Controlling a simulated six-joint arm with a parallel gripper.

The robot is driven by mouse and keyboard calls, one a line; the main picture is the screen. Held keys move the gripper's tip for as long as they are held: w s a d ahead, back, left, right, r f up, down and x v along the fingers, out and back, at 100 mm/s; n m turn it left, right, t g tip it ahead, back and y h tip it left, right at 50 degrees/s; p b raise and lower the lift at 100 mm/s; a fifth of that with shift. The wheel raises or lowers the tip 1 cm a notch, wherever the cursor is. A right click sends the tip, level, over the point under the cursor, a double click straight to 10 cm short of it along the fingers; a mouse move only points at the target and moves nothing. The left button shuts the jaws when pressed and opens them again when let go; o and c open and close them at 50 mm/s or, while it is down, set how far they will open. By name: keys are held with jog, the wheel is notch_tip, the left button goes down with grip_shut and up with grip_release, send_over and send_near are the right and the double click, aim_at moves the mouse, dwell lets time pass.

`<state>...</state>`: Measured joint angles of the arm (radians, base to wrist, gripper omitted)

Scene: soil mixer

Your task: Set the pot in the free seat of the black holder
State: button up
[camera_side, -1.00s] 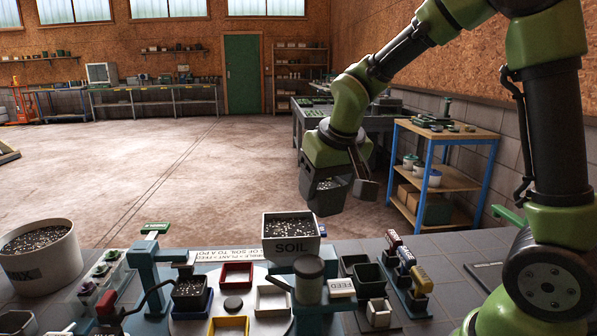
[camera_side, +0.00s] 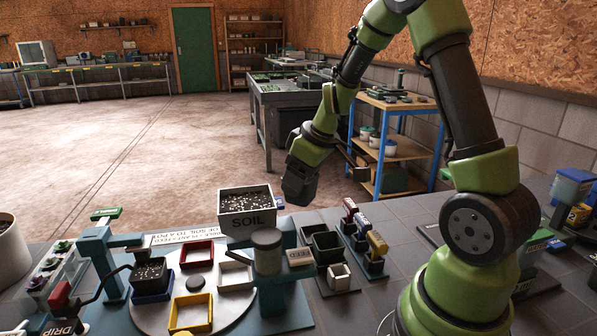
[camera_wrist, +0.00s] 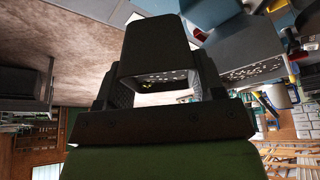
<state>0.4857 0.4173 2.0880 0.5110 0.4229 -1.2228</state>
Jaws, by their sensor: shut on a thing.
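My gripper (camera_side: 301,180) hangs above the back edge of the bench, to the right of the SOIL bin. In the wrist view my gripper (camera_wrist: 155,90) is shut on a dark tapered pot (camera_wrist: 158,48), with pale speckles showing at its open end. In the side view the pot is hard to tell from the dark gripper. What looks like the black holder (camera_side: 316,286) stands on the bench below, with dark square seats (camera_side: 326,246) and a small white pot (camera_side: 338,275) at its front. I cannot tell clearly which seat is free.
The SOIL bin (camera_side: 247,207) is left of my gripper. A round plate (camera_side: 232,306) carries red, white and yellow square frames and a dark soil-filled pot (camera_side: 151,274).

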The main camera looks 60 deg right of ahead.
jog(key=shift+s+d+f+n+g+y, duration=0.15)
jog(key=shift+d+f+n+y, duration=0.3)
jog(key=shift+d+f+n, duration=1.35)
jog(key=shift+d+f+n+g+y, duration=0.25)
jog(key=shift+d+f+n+y, duration=0.45)
jog(key=shift+f, duration=1.95)
jog(key=shift+s+d+f+n+g+y, duration=0.1)
jog(key=shift+d+f+n+g+y, duration=0.15)
jog(key=shift+d+f+n, duration=1.55)
jog(key=shift+a+f+m, duration=0.3)
jog(key=shift+a+f, duration=0.45)
jog(key=shift+f, duration=0.15)
jog(key=o, duration=1)
jog(key=shift+c, duration=0.2)
notch_tip(320, 180, up, 8)
